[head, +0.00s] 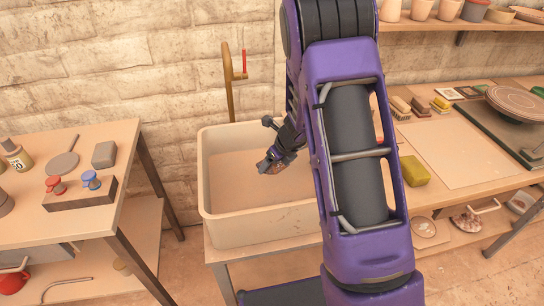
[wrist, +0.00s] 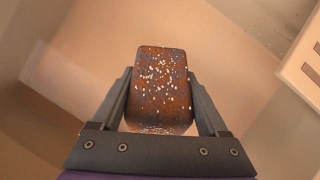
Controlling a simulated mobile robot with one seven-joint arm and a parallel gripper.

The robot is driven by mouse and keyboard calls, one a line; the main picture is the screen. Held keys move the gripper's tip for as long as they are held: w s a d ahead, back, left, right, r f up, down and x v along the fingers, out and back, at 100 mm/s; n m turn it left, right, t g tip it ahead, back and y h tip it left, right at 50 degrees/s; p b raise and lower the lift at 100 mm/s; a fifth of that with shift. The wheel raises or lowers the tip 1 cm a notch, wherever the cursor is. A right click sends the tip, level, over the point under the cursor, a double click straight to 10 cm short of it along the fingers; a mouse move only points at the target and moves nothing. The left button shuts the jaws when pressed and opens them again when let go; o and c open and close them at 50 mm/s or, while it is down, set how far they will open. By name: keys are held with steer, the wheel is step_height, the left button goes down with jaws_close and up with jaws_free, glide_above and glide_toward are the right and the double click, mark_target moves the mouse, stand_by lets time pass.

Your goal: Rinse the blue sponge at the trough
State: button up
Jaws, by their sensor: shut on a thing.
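My gripper (head: 271,163) is inside the pale trough (head: 262,228), pointing down below the rim. In the wrist view my gripper (wrist: 160,85) is shut on a block-shaped sponge (wrist: 162,92), one finger on each side. The sponge's face is mostly rusty brown with white specks and bluish patches, so it looks soiled. In the head view the sponge is small and partly hidden by the fingers. The brass tap (head: 229,75) with a red lever (head: 244,62) rises behind the trough. I see no water running from it.
A yellow-green sponge (head: 415,171) lies on the right bench (head: 455,196). The left table (head: 100,215) holds a block with red and blue knobs (head: 80,194). A pale slotted piece (wrist: 305,68) shows at the wrist view's right edge.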

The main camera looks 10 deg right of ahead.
steer(key=shift+f+b, duration=0.6)
steer(key=shift+f, duration=2.7)
steer(key=shift+r+p, duration=0.7)
steer(key=shift+r, duration=0.85)
step_height(320, 180, up, 16)
steer(key=shift+r, duration=0.1)
stand_by(1.5)
steer(key=shift+r, duration=2)
